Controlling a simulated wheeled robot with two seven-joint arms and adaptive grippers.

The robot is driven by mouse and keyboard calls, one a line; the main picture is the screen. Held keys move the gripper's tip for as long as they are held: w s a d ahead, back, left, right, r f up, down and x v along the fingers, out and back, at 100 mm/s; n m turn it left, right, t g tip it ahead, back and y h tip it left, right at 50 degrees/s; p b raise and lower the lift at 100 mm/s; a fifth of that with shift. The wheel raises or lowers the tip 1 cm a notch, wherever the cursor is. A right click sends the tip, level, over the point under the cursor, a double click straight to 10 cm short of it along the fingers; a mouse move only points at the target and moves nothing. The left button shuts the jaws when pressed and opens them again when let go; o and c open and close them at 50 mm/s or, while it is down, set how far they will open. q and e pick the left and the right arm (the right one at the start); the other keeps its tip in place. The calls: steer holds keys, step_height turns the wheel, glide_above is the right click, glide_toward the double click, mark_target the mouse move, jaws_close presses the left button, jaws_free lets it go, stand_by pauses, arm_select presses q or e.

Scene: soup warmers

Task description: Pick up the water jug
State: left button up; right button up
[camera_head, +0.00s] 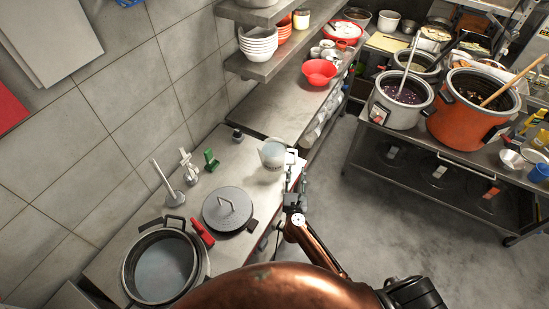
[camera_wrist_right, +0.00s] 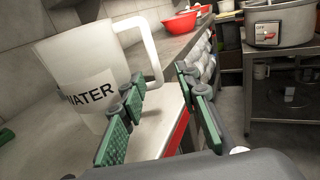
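The water jug (camera_head: 272,153) is a white, translucent jug standing upright on the counter near its right edge. In the right wrist view the jug (camera_wrist_right: 85,75) fills the upper left, with a black "WATER" label facing me. Its white handle (camera_wrist_right: 155,60) points right, toward the space ahead of the fingers. My right gripper (camera_head: 295,190) is just on the near side of the jug by the counter edge. Its green-padded fingers (camera_wrist_right: 163,88) are apart with nothing held between them. Whether a finger touches the jug cannot be told. My left gripper is not in view.
On the counter (camera_head: 250,180) are a pot (camera_head: 162,265), a round lid (camera_head: 228,208), a red-handled item (camera_head: 202,232) and small utensils. A shelf with a red bowl (camera_head: 319,71) lies beyond. Soup warmers (camera_head: 470,110) stand on a table at right. The floor between is clear.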

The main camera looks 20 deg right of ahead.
mark_target(295, 161)
steer(key=x, duration=0.6)
steer(key=shift+w+a, duration=0.15)
steer(key=shift+w, duration=0.35)
steer(key=shift+c, duration=0.2)
jaws_close()
steer(key=shift+w+r, duration=0.15)
stand_by(0.3)
